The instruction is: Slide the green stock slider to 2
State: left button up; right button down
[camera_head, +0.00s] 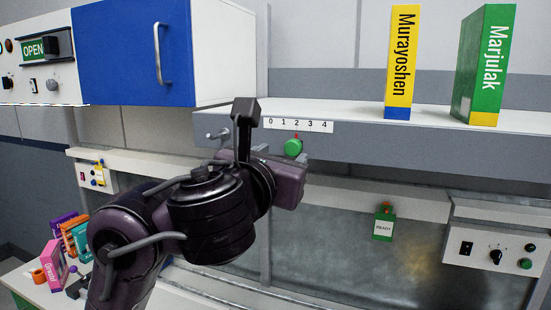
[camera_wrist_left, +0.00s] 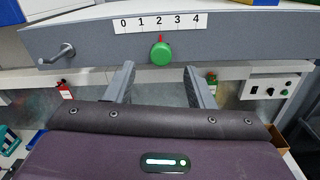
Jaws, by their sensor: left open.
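The green slider knob (camera_head: 293,147) sits on the grey shelf's front edge, under a white scale strip (camera_head: 298,125) numbered 0 to 4. Its red pointer is at the 2 mark. The knob (camera_wrist_left: 161,54) and pointer also show in the left wrist view, with the pointer below the 2. My left gripper (camera_wrist_left: 158,69) is open and empty, its two fingers apart on either side below the knob, not touching it as far as I can see. My right gripper is not in view.
A yellow Murayoshen box (camera_head: 401,60) and a green Marjulak box (camera_head: 484,65) stand on the shelf (camera_head: 350,112). A blue cabinet (camera_head: 130,55) is at left. A metal hook (camera_wrist_left: 56,54) projects left of the scale. A green READY device (camera_head: 383,226) hangs below.

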pick_arm(q)
jog(key=shift+p+v, duration=0.3)
jog(key=shift+v, duration=0.95)
